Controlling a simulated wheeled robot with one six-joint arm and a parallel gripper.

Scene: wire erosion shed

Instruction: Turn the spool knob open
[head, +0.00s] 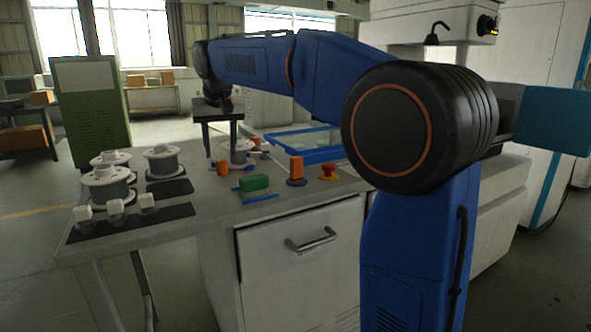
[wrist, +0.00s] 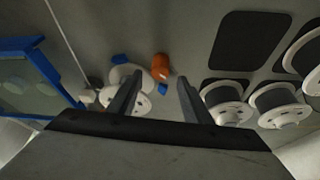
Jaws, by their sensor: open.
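My gripper (head: 220,148) points down above the worktable beside a white-flanged spool (head: 240,150). In the wrist view, my gripper (wrist: 156,90) has its two fingers wide apart with nothing held between them. A small orange piece (head: 222,167), likely the spool knob, stands at the near left side of that spool. In the wrist view, an orange piece (wrist: 160,66) with a white mark lies just beyond the fingertips, apart from them. The spool (wrist: 128,76) there is partly hidden by the left finger. Whether the knob is turned cannot be told.
Several spools (head: 110,187) and dark mats stand at the table's left.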

